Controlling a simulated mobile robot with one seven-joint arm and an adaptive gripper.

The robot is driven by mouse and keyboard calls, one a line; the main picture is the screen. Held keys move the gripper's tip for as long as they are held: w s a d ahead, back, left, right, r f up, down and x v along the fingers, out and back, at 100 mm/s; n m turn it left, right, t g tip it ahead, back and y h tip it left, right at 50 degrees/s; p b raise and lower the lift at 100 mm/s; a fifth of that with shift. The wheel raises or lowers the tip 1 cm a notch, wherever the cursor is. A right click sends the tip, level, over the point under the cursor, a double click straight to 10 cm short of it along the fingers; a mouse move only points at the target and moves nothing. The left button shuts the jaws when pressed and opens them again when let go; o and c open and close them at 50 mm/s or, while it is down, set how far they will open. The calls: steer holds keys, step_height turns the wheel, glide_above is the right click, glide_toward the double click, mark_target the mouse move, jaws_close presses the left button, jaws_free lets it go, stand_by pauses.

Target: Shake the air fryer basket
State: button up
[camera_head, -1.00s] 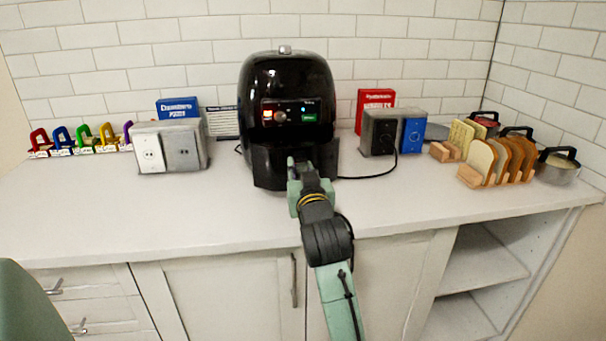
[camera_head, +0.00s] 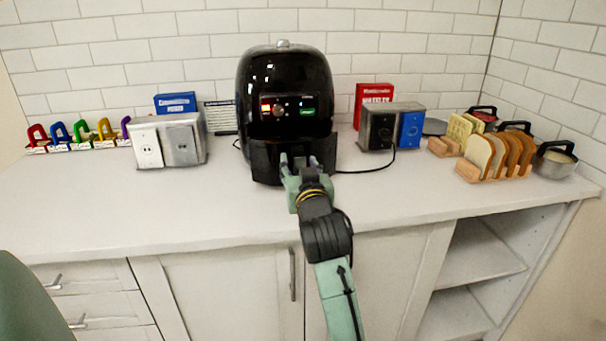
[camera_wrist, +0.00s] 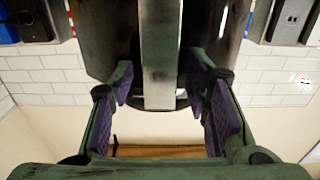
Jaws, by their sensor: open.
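The black air fryer (camera_head: 287,85) stands on the counter against the tiled wall, its small panel lit. Its basket (camera_head: 267,163) is at the lower front and looks seated in the body. My gripper (camera_head: 301,162) is at the basket front, its fingers pointing at the fryer. In the wrist view my gripper (camera_wrist: 165,95) is open, with purple-padded fingers on either side of a pale, metallic bar, likely the basket handle (camera_wrist: 162,60). Gaps show between the bar and both fingers. The gripper hides the handle in the head view.
Outlet boxes stand left (camera_head: 168,142) and right (camera_head: 392,128) of the fryer, with a black cable (camera_head: 368,171) running from the right one. A toast rack (camera_head: 487,177) and pots (camera_head: 555,160) are at the right. The front counter is mostly clear.

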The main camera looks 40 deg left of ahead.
steer(key=v, duration=1.1)
steer(key=shift+s+d, duration=0.15)
steer(key=shift+d, duration=0.05)
